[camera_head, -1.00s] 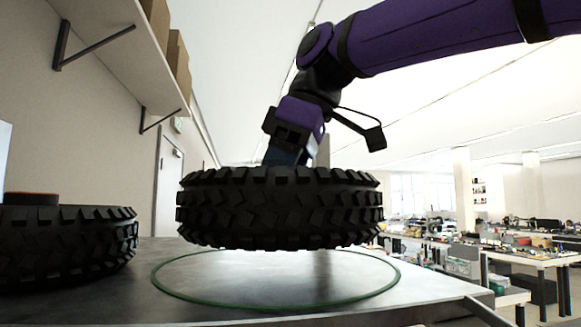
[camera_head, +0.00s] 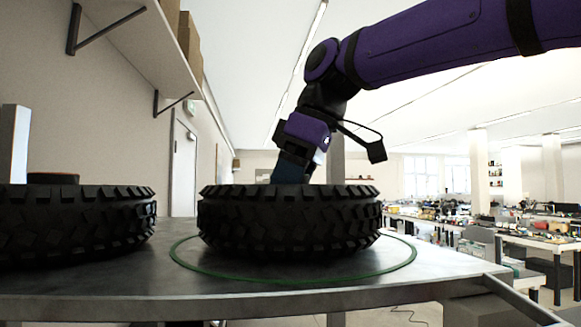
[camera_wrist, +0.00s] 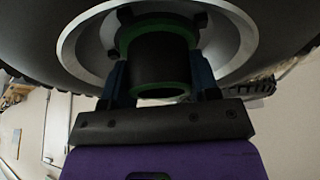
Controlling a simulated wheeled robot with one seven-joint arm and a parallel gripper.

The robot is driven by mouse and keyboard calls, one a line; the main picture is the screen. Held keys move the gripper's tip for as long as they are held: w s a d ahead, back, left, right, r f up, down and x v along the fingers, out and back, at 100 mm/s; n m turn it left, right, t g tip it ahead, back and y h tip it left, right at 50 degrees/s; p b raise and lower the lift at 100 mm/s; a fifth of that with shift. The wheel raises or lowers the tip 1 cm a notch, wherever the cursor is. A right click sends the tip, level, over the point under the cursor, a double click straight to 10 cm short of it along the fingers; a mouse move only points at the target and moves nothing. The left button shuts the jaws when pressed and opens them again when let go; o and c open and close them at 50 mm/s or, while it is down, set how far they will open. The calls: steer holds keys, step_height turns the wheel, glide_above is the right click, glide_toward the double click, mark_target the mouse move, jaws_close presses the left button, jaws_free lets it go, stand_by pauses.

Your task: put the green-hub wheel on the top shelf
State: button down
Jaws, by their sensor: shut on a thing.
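The green-hub wheel (camera_head: 290,222) is a black knobbly tyre lying flat within a green ring (camera_head: 400,262) on a metal shelf (camera_head: 130,293). Its underside looks at or very near the shelf surface; I cannot tell if it touches. In the wrist view its green-rimmed hub (camera_wrist: 160,88) sits between the blue fingers, inside a silver rim. My gripper (camera_head: 290,172) comes down from above and is shut on the hub. In the head view the fingertips and hub are hidden behind the tyre.
A second tyre (camera_head: 75,225) lies on the same shelf at the left, a short gap from the held wheel. A wall shelf (camera_head: 145,45) with boxes hangs at upper left. A metal post (camera_head: 15,143) stands at far left. Cluttered workbenches (camera_head: 530,240) stand far right.

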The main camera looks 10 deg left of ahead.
stand_by(0.3)
steer(key=shift+c, duration=1.8)
jaws_free()
steer(key=shift+f, duration=0.15)
steer(key=v, duration=1.2)
